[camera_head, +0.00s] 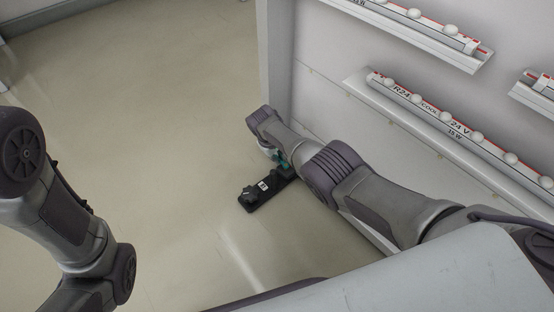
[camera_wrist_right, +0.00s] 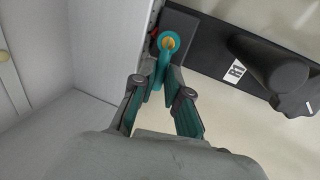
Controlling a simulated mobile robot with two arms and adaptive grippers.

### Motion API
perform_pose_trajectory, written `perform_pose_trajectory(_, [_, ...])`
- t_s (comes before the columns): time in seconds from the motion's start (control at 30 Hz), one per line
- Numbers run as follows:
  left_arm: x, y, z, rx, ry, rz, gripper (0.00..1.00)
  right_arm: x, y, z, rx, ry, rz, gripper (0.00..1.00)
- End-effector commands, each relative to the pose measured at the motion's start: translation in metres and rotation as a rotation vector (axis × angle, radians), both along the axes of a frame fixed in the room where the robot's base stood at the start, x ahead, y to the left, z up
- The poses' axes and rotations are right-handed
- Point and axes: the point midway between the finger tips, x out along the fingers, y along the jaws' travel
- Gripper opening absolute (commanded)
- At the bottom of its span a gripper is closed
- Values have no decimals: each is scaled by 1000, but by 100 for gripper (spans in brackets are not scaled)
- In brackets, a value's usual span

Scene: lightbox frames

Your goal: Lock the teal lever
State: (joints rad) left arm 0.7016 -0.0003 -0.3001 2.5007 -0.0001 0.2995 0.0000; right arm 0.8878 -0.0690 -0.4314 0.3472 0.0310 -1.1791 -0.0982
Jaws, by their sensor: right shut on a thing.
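The teal lever (camera_wrist_right: 163,62) has a round hub with a yellow-orange centre, and its handle points down toward the bottom of the right wrist view. It is mounted at the end of a dark plate (camera_wrist_right: 205,38). My right gripper (camera_wrist_right: 162,88) is shut on the lever's handle, with one finger on each side. In the head view my right gripper (camera_head: 283,160) is low beside the dark plate (camera_head: 252,204), and my own arm partly hides the lever. My left arm shows at the left edge of the head view, but its gripper is out of frame.
A pale panel (camera_wrist_right: 105,45) stands close on the left. White lamp rails (camera_head: 450,118) line the wall at right. The floor (camera_head: 150,110) at left is clear.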

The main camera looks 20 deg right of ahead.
Motion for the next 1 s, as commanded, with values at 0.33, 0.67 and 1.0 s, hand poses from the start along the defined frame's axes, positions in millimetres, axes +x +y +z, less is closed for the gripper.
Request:
perform_pose_trajectory(0.33, [0,0,-4,1,-1,0,39,1,0,-1,3,0,-45,0])
perform_pose_trajectory(0.67, [0,0,-4,1,-1,-1,39,1,0,0,3,0,-45,21])
perform_pose_trajectory(1.0, [0,0,-4,0,1,0,39,1,-1,0,1,-1,-43,40])
